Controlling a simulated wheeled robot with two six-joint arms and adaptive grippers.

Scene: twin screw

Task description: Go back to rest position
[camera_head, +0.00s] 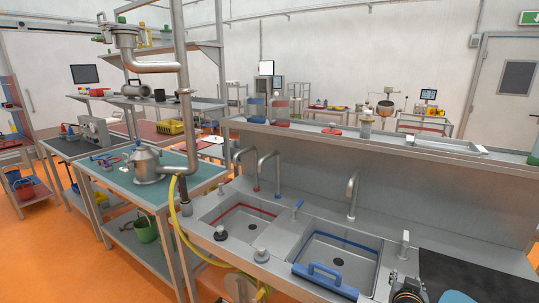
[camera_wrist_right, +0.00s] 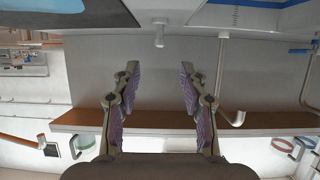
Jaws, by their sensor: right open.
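My right gripper (camera_wrist_right: 158,66) shows in the right wrist view with its two purple-padded fingers spread apart and nothing between them. In the head view only a small dark part of my right arm and gripper (camera_head: 408,290) shows at the bottom edge, in front of the sink counter and right of the blue-handled piece. The fingers are not clear there. My left gripper is not in view.
A steel double sink (camera_head: 338,262) fills the front, with tall taps behind it. A blue-handled piece (camera_head: 323,280) lies at the right basin's front edge. A dark mat (camera_head: 470,275) lies to the right. A vertical pipe (camera_head: 187,130) and yellow hose (camera_head: 178,215) stand at left.

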